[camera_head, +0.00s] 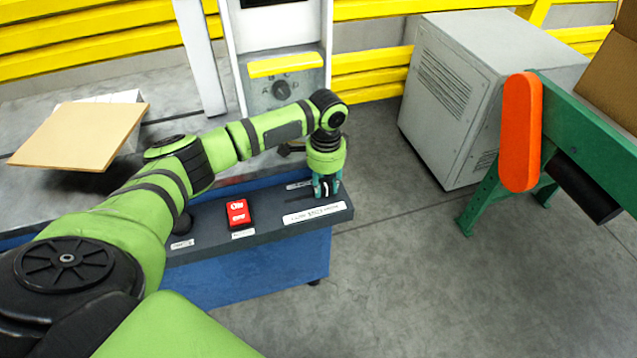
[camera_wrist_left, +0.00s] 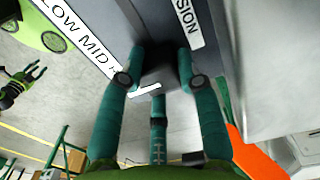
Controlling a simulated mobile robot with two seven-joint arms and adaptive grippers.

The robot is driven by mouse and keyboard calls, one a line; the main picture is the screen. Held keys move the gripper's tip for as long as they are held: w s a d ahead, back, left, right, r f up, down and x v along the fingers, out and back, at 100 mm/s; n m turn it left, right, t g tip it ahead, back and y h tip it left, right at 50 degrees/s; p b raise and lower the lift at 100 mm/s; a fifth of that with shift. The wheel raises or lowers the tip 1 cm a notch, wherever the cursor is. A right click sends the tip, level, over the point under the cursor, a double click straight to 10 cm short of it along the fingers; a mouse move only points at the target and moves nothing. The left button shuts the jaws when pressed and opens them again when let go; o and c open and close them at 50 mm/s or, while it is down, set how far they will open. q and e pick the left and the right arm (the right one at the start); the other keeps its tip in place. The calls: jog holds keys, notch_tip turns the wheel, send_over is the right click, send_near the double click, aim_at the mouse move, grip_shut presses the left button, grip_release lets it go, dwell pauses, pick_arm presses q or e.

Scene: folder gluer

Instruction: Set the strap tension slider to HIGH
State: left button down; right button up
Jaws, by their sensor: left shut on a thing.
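The slider's dark knob (camera_wrist_left: 160,62) sits on the grey panel top (camera_head: 268,206), clasped between the teal fingers of my left gripper (camera_head: 327,187). In the left wrist view those fingers (camera_wrist_left: 158,80) reach around the knob from both sides, with a third finger below. A white scale label (camera_head: 314,212) runs along the panel's front edge; in the left wrist view LOW and MID read clearly and the rest is partly covered. The knob is near the end beyond MID, but its exact mark is hidden. My right gripper (camera_wrist_left: 28,78) shows small at the left of the wrist view, its fingers apart.
A red switch (camera_head: 238,212) and a dark round knob (camera_head: 183,224) are on the same panel, to the left. A rotary dial (camera_head: 281,90) is on the upright behind. A grey cabinet (camera_head: 480,95) and a green conveyor frame (camera_head: 590,130) stand right, with open floor between.

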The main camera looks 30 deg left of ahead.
aim_at(326, 182)
pick_arm(q)
jog(key=shift+w+d+r, duration=0.1)
jog(key=shift+w+d, duration=0.05)
jog(key=c, duration=1.1)
grip_release()
notch_tip(326, 182, up, 12)
